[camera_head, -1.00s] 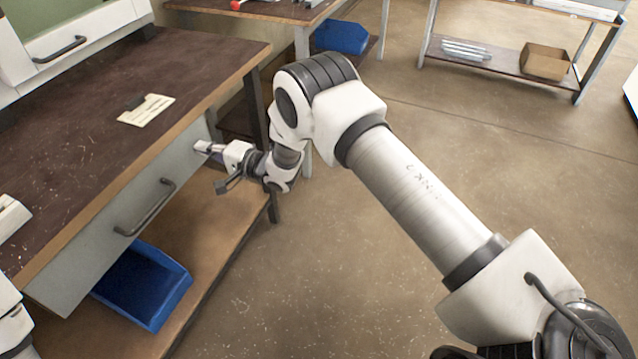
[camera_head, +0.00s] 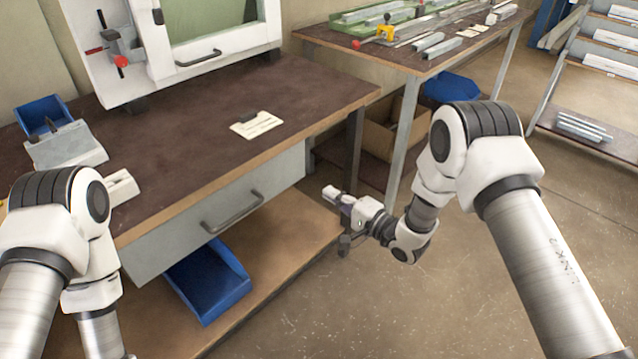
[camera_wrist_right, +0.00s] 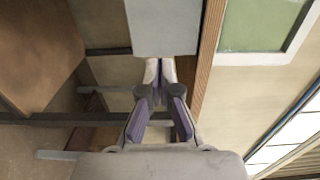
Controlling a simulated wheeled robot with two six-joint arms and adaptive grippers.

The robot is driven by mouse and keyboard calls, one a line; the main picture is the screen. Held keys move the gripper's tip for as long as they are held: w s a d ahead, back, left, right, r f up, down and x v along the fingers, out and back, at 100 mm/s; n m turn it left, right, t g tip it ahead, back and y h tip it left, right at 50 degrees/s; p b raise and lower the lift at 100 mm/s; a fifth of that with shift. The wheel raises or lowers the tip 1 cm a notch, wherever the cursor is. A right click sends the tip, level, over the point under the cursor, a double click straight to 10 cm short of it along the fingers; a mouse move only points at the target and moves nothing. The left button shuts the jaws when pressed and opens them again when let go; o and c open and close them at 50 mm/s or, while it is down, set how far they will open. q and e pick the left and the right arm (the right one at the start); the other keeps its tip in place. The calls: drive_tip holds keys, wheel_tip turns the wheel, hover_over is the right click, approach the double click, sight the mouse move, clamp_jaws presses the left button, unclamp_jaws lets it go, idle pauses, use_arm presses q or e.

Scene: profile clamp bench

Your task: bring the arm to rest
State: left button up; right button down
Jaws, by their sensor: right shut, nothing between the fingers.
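My right gripper (camera_head: 331,196) is shut and empty. In the head view it hangs in front of the bench's right end, near the drawer (camera_head: 285,173) and above the lower shelf (camera_head: 300,232). In the right wrist view the fingertips (camera_wrist_right: 160,70) are together, with the grey drawer front (camera_wrist_right: 165,25) just past them. I cannot tell the exact gap. My right arm (camera_head: 545,250) comes in from the right, bent at the elbow. My left arm (camera_head: 45,240) shows at the left, and its gripper is out of the picture.
The bench (camera_head: 200,140) bears a paper card (camera_head: 256,125) and a small blue bin (camera_head: 42,115). The drawer handle (camera_head: 232,212) sticks out. A larger blue bin (camera_head: 208,282) lies on the lower shelf. A second table (camera_head: 400,60) with profiles stands behind. The floor (camera_head: 420,310) is clear.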

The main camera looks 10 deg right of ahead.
drive_tip(key=s+d+f+n+g+h+p, duration=0.3)
drive_tip(key=s+d+g, duration=0.1)
drive_tip(key=s, duration=0.9)
drive_tip(key=s+d+f+n+g+h+p, duration=0.3)
drive_tip(key=s+d+f+g+h, duration=0.1)
drive_tip(key=s, duration=1)
drive_tip(key=s+d+f+n+g+h+p, duration=0.3)
drive_tip(key=s+g, duration=0.3)
drive_tip(key=s, duration=0.8)
drive_tip(key=shift+d+f+n+h+p, duration=0.3)
drive_tip(key=shift+d+n+h+p, duration=0.1)
drive_tip(key=shift+d, duration=0.25)
drive_tip(key=shift+s, duration=0.1)
